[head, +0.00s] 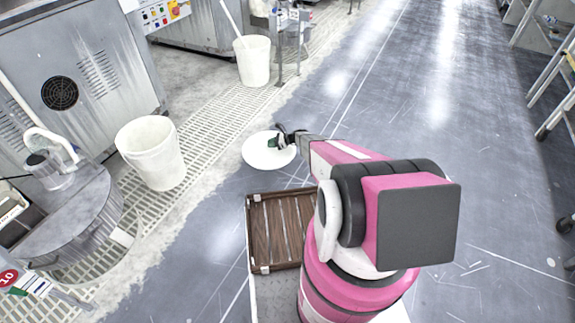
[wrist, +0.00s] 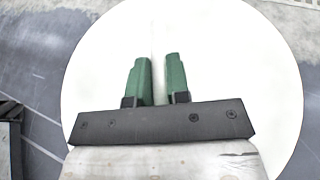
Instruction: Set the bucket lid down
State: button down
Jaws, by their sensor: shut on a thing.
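The bucket lid (head: 260,157) is a round white disc. In the head view it is near the middle, over the grey floor close to the pale strip beside the grating. My gripper (head: 279,141) is at the lid's upper right part, its green fingers shut on the lid. In the wrist view the lid (wrist: 225,50) fills most of the picture behind the green fingers of my gripper (wrist: 157,65). A thin pale ridge shows between the fingers. I cannot tell whether the lid touches the floor.
A white bucket (head: 152,155) stands at the left on the grating (head: 205,125). Another white bucket (head: 253,62) with a stick in it stands farther back. A brown slatted tray (head: 275,232) is just in front of my arm. The floor (head: 400,90) to the right is clear.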

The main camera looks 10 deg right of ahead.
notch_tip(320, 180, down, 3)
jog(key=shift+w+a+r, duration=0.1)
jog(key=shift+a+r, duration=0.05)
jog(key=shift+w+d+f, duration=0.1)
jog(key=shift+d+f, duration=5.35)
jog(key=shift+d, duration=0.25)
jog(key=shift+f, duration=0.1)
jog(key=c, duration=1.1)
grip_release()
jog(key=shift+f, duration=0.1)
